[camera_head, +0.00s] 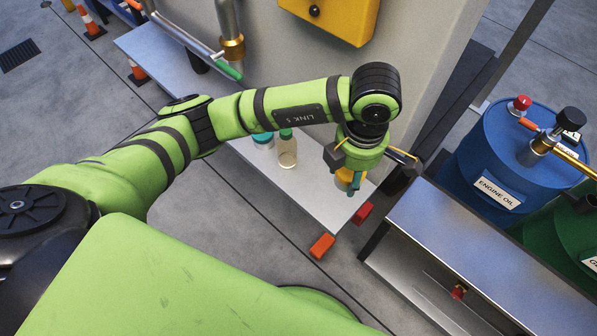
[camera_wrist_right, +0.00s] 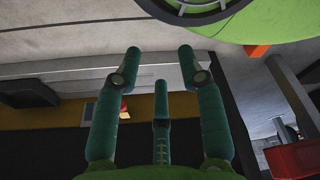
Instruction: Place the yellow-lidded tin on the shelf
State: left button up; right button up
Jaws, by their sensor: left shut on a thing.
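My left gripper (camera_head: 347,180) points down over the near right end of the pale shelf (camera_head: 318,195). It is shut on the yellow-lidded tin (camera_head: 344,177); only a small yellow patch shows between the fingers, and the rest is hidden. I cannot tell whether the tin touches the shelf. A clear bottle with a green cap (camera_head: 287,152) and a jar with a teal lid (camera_head: 263,141) stand on the shelf to the left of the gripper, partly behind my arm. In the right wrist view my right gripper (camera_wrist_right: 160,68) has its teal fingers spread, with nothing between them.
Red blocks (camera_head: 322,246) sit by the shelf's near end. A metal bench (camera_head: 480,250) stands to the right, with a blue engine oil drum (camera_head: 500,160) and a green drum (camera_head: 565,225) behind it. The wall (camera_head: 420,60) rises behind the shelf. Cones (camera_head: 91,23) stand far left.

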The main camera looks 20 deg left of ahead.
pick_arm(q)
jog(key=d+f+n, duration=0.1)
jog(key=d+f+n+b, duration=0.1)
jog(key=n, duration=0.1)
jog(key=shift+s+f+n, duration=0.2)
jog(key=shift+f+n, duration=0.1)
jog(key=shift+w+a+f, duration=0.1)
jog(key=shift+a+f, duration=0.15)
send_over(313, 181)
jog(key=f, duration=0.4)
jog(key=d+f, duration=0.1)
jog(key=f, duration=0.1)
jog(key=shift+s+p, duration=0.25)
jog(key=shift+p, duration=0.1)
jog(key=shift+w+a+f, duration=0.15)
jog(key=shift+a, duration=0.2)
jog(key=shift+a+f, duration=0.15)
notch_tip(313, 181, down, 4)
jog(key=shift+r, duration=0.1)
pick_arm(e)
jog(key=shift+s+a+f, duration=0.1)
jog(key=shift+a+f, duration=0.3)
jog(key=shift+f, duration=0.25)
jog(key=shift+d+f, duration=0.1)
